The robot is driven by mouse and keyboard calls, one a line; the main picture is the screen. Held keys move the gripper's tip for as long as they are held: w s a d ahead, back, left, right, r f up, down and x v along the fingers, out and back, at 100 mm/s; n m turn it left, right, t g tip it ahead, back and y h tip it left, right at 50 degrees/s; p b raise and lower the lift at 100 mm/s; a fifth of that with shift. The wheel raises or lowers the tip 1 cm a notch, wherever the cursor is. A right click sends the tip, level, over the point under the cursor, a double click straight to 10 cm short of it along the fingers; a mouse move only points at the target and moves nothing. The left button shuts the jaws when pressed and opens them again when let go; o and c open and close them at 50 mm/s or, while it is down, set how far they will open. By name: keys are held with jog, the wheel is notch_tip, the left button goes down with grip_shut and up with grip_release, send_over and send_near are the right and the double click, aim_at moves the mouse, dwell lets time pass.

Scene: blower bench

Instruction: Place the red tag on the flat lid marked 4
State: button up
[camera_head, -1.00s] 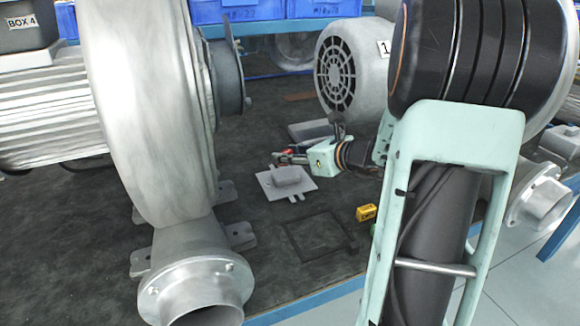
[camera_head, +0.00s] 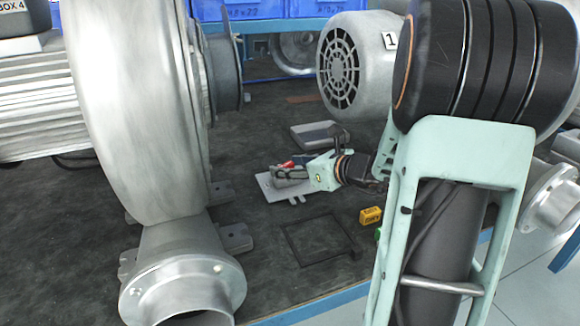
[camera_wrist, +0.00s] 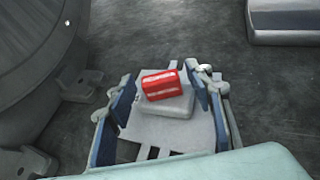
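The red tag (camera_wrist: 160,84) rests on the raised grey block (camera_wrist: 168,106) of a flat plate (camera_wrist: 195,134) in the wrist view. My gripper (camera_wrist: 162,88) has its blue-padded fingers on both sides of tag and block, with a gap beside the tag. In the head view my gripper (camera_head: 290,172) is low over the plate (camera_head: 268,188), and a bit of the red tag (camera_head: 287,164) shows. No number is readable on the block. A dark-topped box (camera_head: 18,22) at the upper left carries a partly cut-off label reading BOX 4.
A large blower (camera_head: 130,110) stands left of the plate. A grey flat box (camera_head: 320,134) and a motor marked 1 (camera_head: 342,62) stand behind. A yellow block (camera_head: 370,215) and a dark square frame (camera_head: 320,240) lie in front.

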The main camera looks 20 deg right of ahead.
jog(key=shift+r, duration=0.2)
jog(key=shift+s+d+r+p, duration=0.2)
jog(key=shift+s+p, duration=0.1)
jog(key=shift+p, duration=0.1)
jog(key=p+v, duration=0.3)
jog(key=v, duration=0.8)
jog(key=shift+s, duration=0.1)
